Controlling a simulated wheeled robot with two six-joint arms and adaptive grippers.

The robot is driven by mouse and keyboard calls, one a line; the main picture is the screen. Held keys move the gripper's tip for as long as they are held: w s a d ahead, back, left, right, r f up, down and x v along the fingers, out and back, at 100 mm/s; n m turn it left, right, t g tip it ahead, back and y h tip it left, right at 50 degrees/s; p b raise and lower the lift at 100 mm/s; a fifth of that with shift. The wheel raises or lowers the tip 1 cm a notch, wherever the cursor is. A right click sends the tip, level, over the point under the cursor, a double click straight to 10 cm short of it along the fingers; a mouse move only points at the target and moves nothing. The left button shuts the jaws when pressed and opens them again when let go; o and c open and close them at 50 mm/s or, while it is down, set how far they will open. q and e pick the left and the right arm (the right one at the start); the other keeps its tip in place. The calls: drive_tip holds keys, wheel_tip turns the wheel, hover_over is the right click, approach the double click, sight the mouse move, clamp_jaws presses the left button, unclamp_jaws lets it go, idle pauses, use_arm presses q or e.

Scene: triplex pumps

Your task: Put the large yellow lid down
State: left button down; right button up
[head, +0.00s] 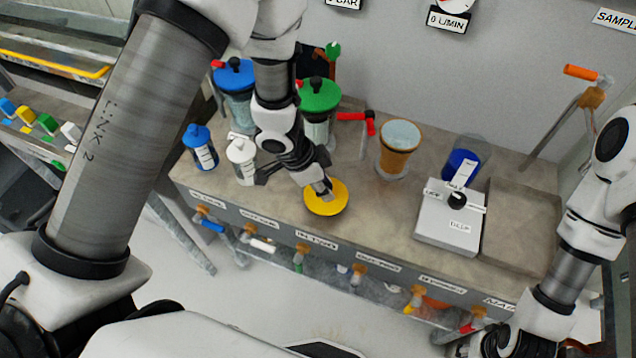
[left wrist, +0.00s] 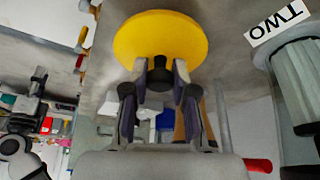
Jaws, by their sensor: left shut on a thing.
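The large yellow lid (head: 326,197) is a flat round disc near the front edge of the bench, in the middle of the head view. My left gripper (head: 322,188) is above it and shut on its black knob. In the left wrist view the lid (left wrist: 160,45) fills the upper middle, and the fingers of my left gripper (left wrist: 160,78) hold the dark knob. I cannot tell whether the lid touches the bench top. My right arm is at the right of the head view; its gripper does not show clearly.
The bench top (head: 290,205) is clear around the lid. Behind stand a blue-lidded vessel (head: 235,78), a green-lidded vessel (head: 319,97) and an open orange-brown vessel (head: 399,155). A white box with a black knob (head: 449,222) is to the right. Small valves line the bench front.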

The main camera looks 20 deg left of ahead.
use_arm(q)
drive_tip(key=f+b, duration=0.2)
drive_tip(key=f, duration=0.1)
drive_tip(key=shift+s+b, duration=0.3)
drive_tip(key=shift+s, duration=0.1)
drive_tip(key=shift+w+r, duration=0.1)
drive_tip(key=shift+r, duration=0.05)
drive_tip(key=shift+w, duration=0.2)
drive_tip(key=shift+s, duration=0.1)
drive_tip(key=c, duration=0.9)
unclamp_jaws()
drive_tip(key=shift+s, duration=0.1)
use_arm(e)
wheel_tip(320, 180, down, 3)
drive_tip(key=shift+s+d+f, duration=0.1)
drive_tip(key=shift+f, duration=0.05)
use_arm(q)
drive_tip(key=shift+p, duration=0.3)
